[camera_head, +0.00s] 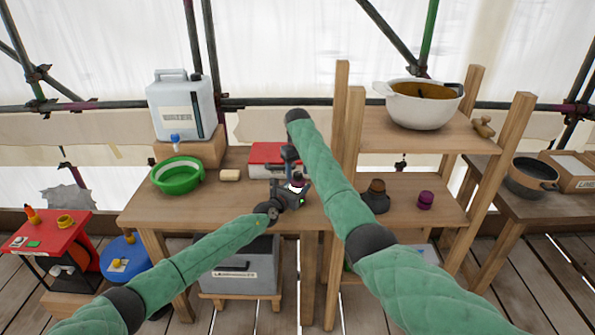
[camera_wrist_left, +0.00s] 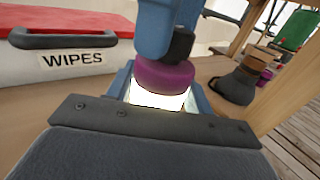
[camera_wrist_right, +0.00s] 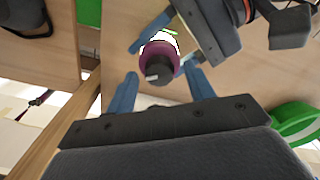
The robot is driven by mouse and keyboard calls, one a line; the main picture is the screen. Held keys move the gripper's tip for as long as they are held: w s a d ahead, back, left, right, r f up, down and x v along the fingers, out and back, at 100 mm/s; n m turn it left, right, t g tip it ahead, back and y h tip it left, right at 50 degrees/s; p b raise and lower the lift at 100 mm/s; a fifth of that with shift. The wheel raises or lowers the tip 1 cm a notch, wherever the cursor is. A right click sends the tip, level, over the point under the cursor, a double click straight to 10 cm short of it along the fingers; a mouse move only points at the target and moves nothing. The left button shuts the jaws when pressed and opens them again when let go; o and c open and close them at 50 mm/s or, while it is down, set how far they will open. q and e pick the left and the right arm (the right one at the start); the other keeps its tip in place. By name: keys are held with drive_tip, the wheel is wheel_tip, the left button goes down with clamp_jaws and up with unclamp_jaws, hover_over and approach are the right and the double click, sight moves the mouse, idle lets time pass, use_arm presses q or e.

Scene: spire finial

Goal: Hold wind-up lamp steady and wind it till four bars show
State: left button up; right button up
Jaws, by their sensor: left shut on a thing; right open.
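The wind-up lamp (camera_head: 297,186) stands over the wooden table, with a purple top and a white glowing body. In the left wrist view its purple top (camera_wrist_left: 163,76) and lit body show, with a black knob (camera_wrist_left: 181,45) on top. My left gripper (camera_head: 284,194) is shut on the lamp's body from the side. My right gripper (camera_wrist_right: 162,82) is open above the lamp, and its blue fingers are on either side of the purple top (camera_wrist_right: 158,50) and black knob. Any charge bars are too small or hidden to read.
A red-lidded wipes box (camera_head: 270,153), a soap-like block (camera_head: 230,175) and a green basin (camera_head: 178,176) are on the table. A water container (camera_head: 185,105) stands behind. The shelf at right holds a dark boot-shaped object (camera_head: 376,196), a purple object (camera_head: 425,200) and a white pot (camera_head: 420,105).

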sight(297, 173)
wheel_tip(297, 173, up, 12)
idle(0.5)
idle(0.5)
use_arm(q)
drive_tip(key=o, duration=1.1)
use_arm(e)
drive_tip(key=shift+w, duration=0.1)
use_arm(q)
drive_tip(key=shift+o, duration=0.2)
drive_tip(key=shift+s+a+f, duration=0.15)
drive_tip(key=shift+s+a, duration=0.15)
drive_tip(key=shift+s, duration=0.1)
drive_tip(key=shift+v, duration=0.85)
drive_tip(key=shift+s+a, duration=0.25)
drive_tip(key=shift+a, duration=0.05)
drive_tip(key=shift+v, duration=4.25)
